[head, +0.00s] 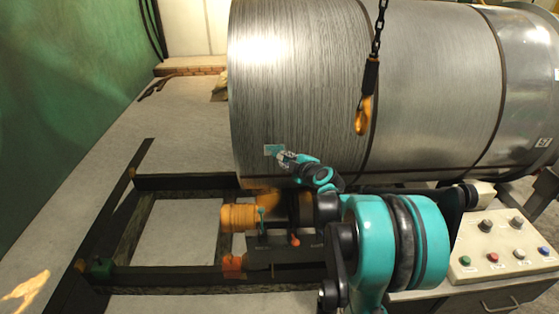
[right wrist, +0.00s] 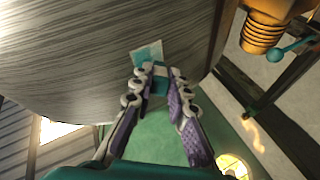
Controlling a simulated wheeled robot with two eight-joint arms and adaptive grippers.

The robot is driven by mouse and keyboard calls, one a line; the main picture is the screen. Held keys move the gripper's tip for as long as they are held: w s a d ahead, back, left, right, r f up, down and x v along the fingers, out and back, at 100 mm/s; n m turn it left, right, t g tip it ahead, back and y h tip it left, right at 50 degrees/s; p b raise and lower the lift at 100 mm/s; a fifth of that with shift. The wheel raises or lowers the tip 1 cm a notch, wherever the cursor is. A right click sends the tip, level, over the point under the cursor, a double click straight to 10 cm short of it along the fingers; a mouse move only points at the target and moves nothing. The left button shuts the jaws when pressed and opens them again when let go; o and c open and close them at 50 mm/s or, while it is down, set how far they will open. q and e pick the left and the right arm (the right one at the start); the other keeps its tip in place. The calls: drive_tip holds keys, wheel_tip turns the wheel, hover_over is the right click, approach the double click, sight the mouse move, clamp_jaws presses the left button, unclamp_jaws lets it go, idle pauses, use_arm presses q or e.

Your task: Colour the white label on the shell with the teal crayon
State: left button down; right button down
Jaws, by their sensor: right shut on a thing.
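The shell (head: 300,80) is a large grey metal cylinder lying on its side across the head view. The label (head: 273,150) is a small patch low on its left part, and it looks partly pale teal and partly white. My right gripper (head: 284,158) is right beside the label. In the right wrist view, its fingers (right wrist: 163,80) are shut on the teal crayon (right wrist: 159,88), which they mostly hide. The label (right wrist: 147,52) shows just beyond the fingertips. I cannot tell whether the crayon tip touches it. My left gripper is not in view.
A hook (head: 362,115) hangs on a chain in front of the shell. A dark frame (head: 185,275) with an orange motor (head: 240,217) lies below it. A control box (head: 505,245) with several buttons stands at the lower right. Open floor (head: 100,165) lies left.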

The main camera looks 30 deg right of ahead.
drive_tip(key=shift+s+d, duration=1.15)
drive_tip(key=shift+d, duration=0.9)
drive_tip(key=w+a, duration=0.4)
drive_tip(key=a, duration=0.3)
drive_tip(key=shift+w+a, duration=0.25)
drive_tip(key=shift+a, duration=0.05)
drive_tip(key=shift+s+a, duration=0.5)
drive_tip(key=shift+s, duration=0.35)
drive_tip(key=shift+s+a, duration=0.55)
drive_tip(key=shift+s, duration=0.3)
drive_tip(key=shift+s+a, duration=0.5)
drive_tip(key=shift+s, duration=0.35)
drive_tip(key=s, duration=0.1)
drive_tip(key=s+a, duration=0.1)
drive_tip(key=shift+s+a+p, duration=0.3)
drive_tip(key=shift+p, duration=0.05)
drive_tip(key=shift+w, duration=0.1)
